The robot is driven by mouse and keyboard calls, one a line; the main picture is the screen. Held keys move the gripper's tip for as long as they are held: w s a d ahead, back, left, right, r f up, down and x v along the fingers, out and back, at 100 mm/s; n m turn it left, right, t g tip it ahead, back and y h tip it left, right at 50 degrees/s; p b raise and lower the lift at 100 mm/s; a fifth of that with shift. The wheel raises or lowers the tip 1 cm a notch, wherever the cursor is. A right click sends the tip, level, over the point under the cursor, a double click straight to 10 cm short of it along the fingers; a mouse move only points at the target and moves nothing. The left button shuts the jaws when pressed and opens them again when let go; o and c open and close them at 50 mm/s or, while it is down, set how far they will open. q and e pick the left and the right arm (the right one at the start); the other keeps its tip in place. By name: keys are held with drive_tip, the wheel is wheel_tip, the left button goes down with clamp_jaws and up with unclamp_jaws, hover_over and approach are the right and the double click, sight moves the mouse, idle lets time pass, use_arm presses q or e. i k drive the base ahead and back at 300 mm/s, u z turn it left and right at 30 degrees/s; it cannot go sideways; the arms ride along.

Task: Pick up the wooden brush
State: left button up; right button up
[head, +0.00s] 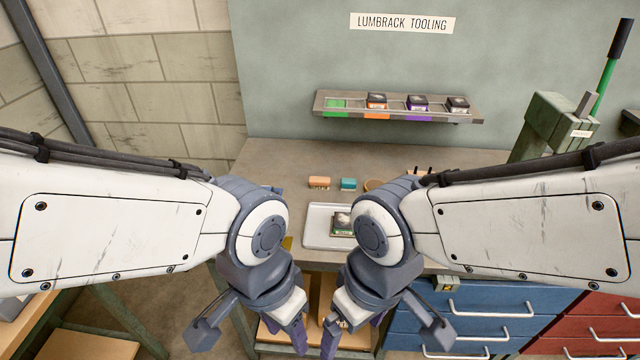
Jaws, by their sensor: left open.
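My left gripper (299,335) hangs low in front of the bench's front edge, pointing down. It is open and well apart from the brush. My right gripper (330,340) hangs beside it, also pointing down and away from the brush; its jaws are too hidden to judge.
A white tray (318,228) holding a dark block (341,224) lies nearer, partly behind my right arm. A wall shelf (330,104) carries several blocks. A green press (552,125) stands at the right.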

sight(319, 182)
drive_tip(key=u, duration=0.35)
drive_tip(key=i, duration=1.05)
